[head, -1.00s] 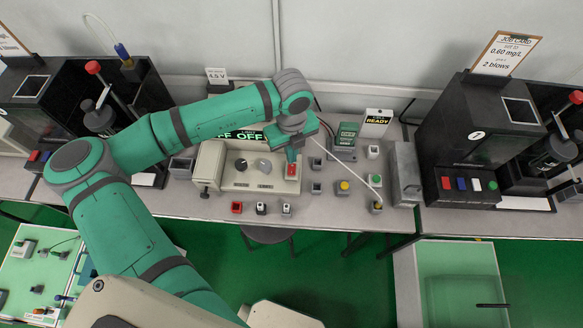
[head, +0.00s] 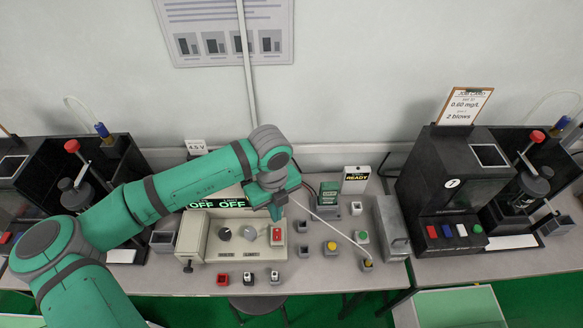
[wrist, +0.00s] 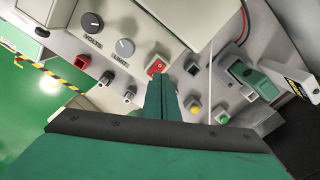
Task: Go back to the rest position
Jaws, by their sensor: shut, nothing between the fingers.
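My gripper (head: 276,212) is above the right end of a beige power supply box (head: 205,240), just over its red switch (head: 277,235). In the wrist view its two green fingers (wrist: 161,95) are together with nothing between them. The wrist view shows the red switch (wrist: 155,67) close to the fingertips and the two knobs (wrist: 91,22) to the left. I cannot tell whether the fingers touch the switch. The box's display reads OFF OFF (head: 218,204).
A black tester (head: 450,190) with a job card (head: 462,105) stands at right; another black device (head: 75,180) is at left. A READY sign (head: 356,178), a metal box (head: 391,226) and several small buttons sit on the grey bench. A thin white probe slants right of my gripper.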

